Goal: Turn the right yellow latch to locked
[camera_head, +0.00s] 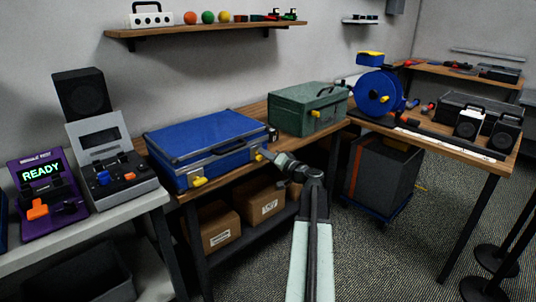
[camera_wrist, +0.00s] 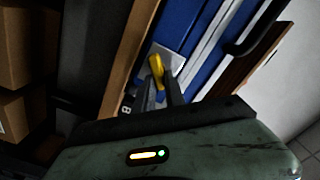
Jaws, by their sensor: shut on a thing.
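A closed blue case (camera_head: 210,140) with silver edging lies on the wooden bench. Its left yellow latch (camera_head: 198,182) is on the front face. Its right yellow latch (camera_head: 259,156) is near the right end of that face, partly hidden by my gripper (camera_head: 267,154). In the wrist view the right yellow latch (camera_wrist: 156,66) stands against a silver plate on the blue case (camera_wrist: 205,45). My gripper (camera_wrist: 161,88) is shut on this latch at its fingertips. The latch looks tilted in the wrist view; I cannot tell its locked state.
A green toolbox (camera_head: 308,108) stands right of the case on the same bench. Cardboard boxes (camera_head: 220,228) sit on the shelf below. A purple device (camera_head: 48,190) showing "READY" stands on the left table. A blue cable reel (camera_head: 378,92) stands on the right table.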

